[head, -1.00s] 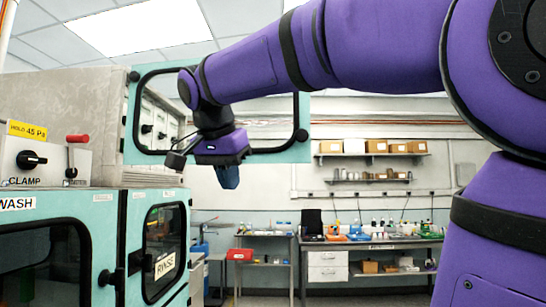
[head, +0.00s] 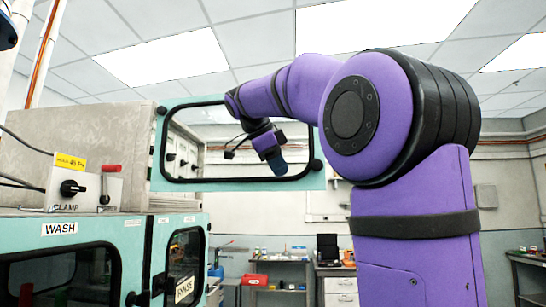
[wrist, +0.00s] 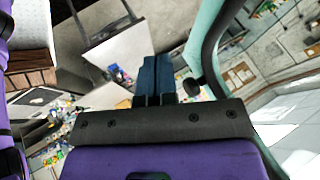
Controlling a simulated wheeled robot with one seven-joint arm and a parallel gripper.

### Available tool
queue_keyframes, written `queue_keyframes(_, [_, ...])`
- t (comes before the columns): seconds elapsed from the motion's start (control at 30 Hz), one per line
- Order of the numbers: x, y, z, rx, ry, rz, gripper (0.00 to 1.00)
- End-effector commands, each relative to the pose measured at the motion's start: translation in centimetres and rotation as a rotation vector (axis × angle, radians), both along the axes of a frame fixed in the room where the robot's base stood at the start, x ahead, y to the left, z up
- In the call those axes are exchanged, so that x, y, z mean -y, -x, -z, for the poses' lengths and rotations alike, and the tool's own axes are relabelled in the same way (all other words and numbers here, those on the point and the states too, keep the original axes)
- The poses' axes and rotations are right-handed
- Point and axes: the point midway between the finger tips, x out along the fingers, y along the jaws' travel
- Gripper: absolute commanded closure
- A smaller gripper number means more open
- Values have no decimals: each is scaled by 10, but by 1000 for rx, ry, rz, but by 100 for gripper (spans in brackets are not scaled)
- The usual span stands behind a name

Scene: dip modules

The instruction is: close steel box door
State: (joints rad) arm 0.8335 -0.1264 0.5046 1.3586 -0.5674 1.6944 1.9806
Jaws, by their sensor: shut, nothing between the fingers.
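The steel box (head: 85,131) is the grey box at the upper left in the head view. Its teal-framed door (head: 240,186) with a dark-rimmed window stands open, swung out to the right. My gripper (head: 279,166) shows in front of the door's window, near its lower right part, pointing down and right. In the wrist view its blue fingers (wrist: 152,72) are together with nothing between them. The door's edge (wrist: 207,45) runs just right of the fingers there, and a black knob (wrist: 192,87) sits close beside them. I cannot tell whether they touch.
Below the box is a teal cabinet labelled WASH (head: 85,246) with a RINSE door (head: 183,265). A clamp panel (head: 80,189) with a red-topped lever stands on it. Workbenches (head: 340,285) line the far wall. The floor between is mostly out of view.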

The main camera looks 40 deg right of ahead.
Motion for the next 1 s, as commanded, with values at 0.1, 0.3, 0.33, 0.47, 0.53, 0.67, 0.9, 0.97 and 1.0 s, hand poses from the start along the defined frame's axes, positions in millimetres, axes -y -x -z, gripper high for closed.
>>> queue_keyframes(0.1, [12,2,17,-2,-1,1,100])
queue_keyframes(0.3, [32,0,37,-1,-1,0,100])
queue_keyframes(0.33, [35,-3,37,-1,-2,-2,100])
queue_keyframes(0.47, [47,-12,36,-1,-2,-2,100])
queue_keyframes(0.53, [52,-15,36,-2,-1,-2,100])
queue_keyframes(0.67, [57,-20,36,-2,0,-3,100])
queue_keyframes(0.9, [59,-21,36,-3,0,-3,100])
queue_keyframes(0.97, [59,-21,36,-3,0,-3,100])
queue_keyframes(1.0, [59,-21,36,-3,0,-3,100])
